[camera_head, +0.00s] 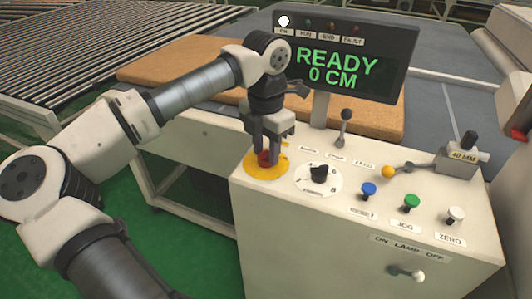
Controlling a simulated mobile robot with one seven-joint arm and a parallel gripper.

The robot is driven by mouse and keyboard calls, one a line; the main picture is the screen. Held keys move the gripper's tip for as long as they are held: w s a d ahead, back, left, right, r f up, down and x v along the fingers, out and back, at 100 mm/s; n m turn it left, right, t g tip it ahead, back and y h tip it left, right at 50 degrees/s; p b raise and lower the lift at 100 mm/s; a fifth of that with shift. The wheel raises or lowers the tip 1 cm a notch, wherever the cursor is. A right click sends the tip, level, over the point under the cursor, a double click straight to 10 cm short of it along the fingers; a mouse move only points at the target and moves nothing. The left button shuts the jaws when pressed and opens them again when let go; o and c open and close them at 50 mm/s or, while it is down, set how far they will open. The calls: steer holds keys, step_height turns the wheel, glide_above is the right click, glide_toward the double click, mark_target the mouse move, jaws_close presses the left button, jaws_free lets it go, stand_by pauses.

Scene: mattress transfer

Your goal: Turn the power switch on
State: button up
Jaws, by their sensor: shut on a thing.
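My gripper (267,155) points down over the left end of the control panel. It is shut on a red knob (264,158) that stands on a round yellow plate (256,171); the fingers hide much of the knob. No readable label marks this knob as the power switch. The display (350,62) is lit and reads "READY 0 CM" in green. A white lamp (284,21) at its top left is lit; the other lamps beside it look dark.
Right of my gripper are a black selector knob (320,174), blue (369,189), green (411,202) and white (456,214) buttons, and levers (345,122) (389,172). A lamp switch (405,273) is on the front. A tan mattress (180,72) lies behind.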

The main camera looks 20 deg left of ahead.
mark_target(266, 151)
steer(key=shift+m+b, duration=0.6)
steer(key=shift+m, duration=1.6)
steer(key=o, duration=1)
steer(key=shift+r, duration=0.1)
step_height(266, 151, up, 14)
steer(key=shift+f, duration=0.1)
